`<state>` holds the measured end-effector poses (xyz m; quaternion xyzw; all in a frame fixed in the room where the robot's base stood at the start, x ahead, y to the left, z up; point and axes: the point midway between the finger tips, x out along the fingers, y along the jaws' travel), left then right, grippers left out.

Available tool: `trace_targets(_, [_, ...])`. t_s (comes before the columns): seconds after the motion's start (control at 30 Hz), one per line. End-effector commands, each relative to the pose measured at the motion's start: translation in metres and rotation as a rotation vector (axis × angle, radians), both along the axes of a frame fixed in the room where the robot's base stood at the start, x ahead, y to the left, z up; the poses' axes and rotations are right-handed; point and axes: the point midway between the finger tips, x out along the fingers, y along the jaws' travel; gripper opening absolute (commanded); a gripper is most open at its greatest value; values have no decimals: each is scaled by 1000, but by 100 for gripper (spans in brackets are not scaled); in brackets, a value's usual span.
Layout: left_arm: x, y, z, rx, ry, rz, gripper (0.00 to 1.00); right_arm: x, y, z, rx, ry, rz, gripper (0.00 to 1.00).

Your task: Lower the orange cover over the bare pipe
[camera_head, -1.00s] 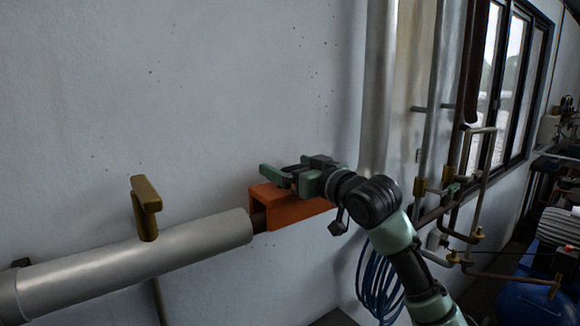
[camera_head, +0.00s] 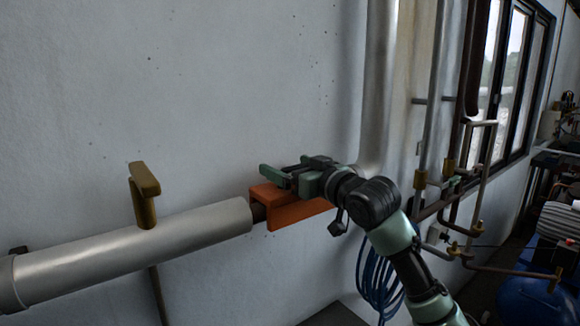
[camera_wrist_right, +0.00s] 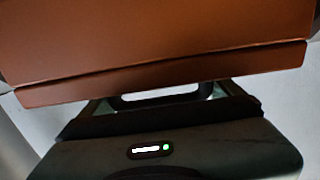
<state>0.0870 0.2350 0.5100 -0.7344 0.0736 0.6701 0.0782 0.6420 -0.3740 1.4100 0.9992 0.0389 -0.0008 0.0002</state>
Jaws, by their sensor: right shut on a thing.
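The orange cover (camera_head: 296,213) is an angular channel, in the middle of the head view near the wall. It fills the top of the right wrist view (camera_wrist_right: 160,40). My right gripper (camera_head: 277,175) is shut on the cover at its upper side. A short dark length of bare pipe (camera_head: 258,212) shows between the cover's left end and the grey lagged pipe (camera_head: 190,235). The rest of the bare pipe is hidden by the cover, and I cannot tell how far down over it the cover sits. My left gripper is not in view.
A brass-coloured handle (camera_head: 146,192) stands up from the grey lagged pipe at left. A thick vertical pipe (camera_head: 378,90) and a blue coiled hose (camera_head: 376,280) are behind my right arm. Thinner pipes and valves crowd the right. The wall above the cover is clear.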

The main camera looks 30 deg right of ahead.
Motion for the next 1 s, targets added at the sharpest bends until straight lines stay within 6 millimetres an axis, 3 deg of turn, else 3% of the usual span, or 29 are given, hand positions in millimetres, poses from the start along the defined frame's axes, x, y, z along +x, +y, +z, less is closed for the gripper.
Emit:
trace_targets(0.03, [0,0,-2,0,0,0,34,0,0,-1,-1,-3,0,21])
trace_targets(0.07, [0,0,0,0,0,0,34,0,0,1,-1,-3,-1,100])
trace_targets(0.37, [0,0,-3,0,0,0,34,-3,-1,-2,-1,0,-1,100])
trace_targets(0.8, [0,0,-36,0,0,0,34,-69,-6,-3,-3,-3,-2,100])
trace_targets(1.0, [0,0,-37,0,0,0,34,-78,-6,0,0,-2,0,100])
